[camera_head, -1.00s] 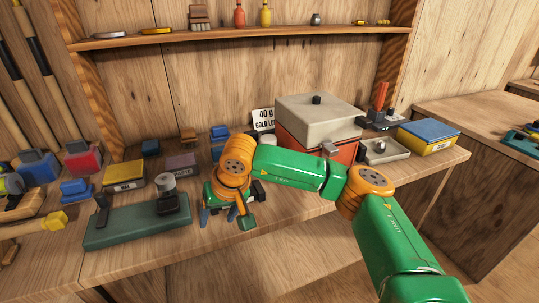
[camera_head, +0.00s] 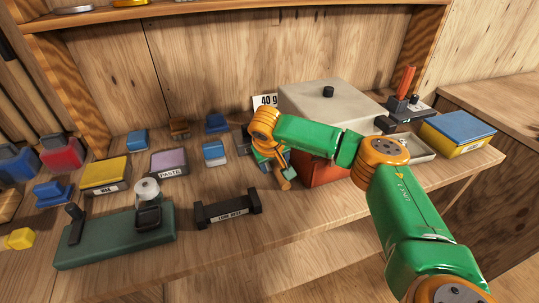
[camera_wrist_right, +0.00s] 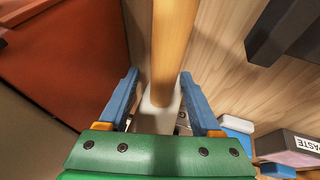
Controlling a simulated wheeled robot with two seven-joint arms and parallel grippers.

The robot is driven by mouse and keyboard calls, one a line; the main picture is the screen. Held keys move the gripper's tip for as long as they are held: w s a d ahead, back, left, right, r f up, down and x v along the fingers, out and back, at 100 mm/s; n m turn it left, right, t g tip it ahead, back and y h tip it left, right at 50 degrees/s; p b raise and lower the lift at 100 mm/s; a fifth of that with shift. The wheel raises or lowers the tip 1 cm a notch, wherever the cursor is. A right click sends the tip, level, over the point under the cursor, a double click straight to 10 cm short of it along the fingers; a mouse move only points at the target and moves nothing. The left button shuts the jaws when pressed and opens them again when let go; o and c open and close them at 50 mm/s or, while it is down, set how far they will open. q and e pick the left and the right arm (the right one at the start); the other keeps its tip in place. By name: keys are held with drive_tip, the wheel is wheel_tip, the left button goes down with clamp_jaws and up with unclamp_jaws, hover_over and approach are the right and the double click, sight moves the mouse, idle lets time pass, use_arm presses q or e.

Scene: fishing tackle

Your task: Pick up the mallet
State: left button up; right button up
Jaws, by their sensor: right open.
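The mallet shows in the right wrist view as a light wooden handle (camera_wrist_right: 174,45) running up out of the picture. A pale block (camera_wrist_right: 158,117) sits at its lower end, partly hidden by my gripper's green front. In the head view, a short piece of wooden handle (camera_head: 285,179) shows below my right gripper (camera_head: 271,166), beside the red-orange box. My right gripper (camera_wrist_right: 160,85) is open, its two blue fingers on either side of the pale block and handle end. I cannot tell whether they touch. My left gripper is out of view.
The red-orange box with a beige lid (camera_head: 330,105) stands close beside the gripper. A black line rest (camera_head: 228,209) lies left of it. A paste box (camera_head: 169,163), a green base with a reel (camera_head: 115,236) and a yellow block (camera_head: 19,239) are further left. The table front is clear.

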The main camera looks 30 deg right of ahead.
drive_tip(key=shift+s+a+r, duration=0.2)
drive_tip(key=shift+a+r, duration=0.05)
drive_tip(key=shift+r, duration=0.05)
drive_tip(key=c, duration=0.8)
clamp_jaws()
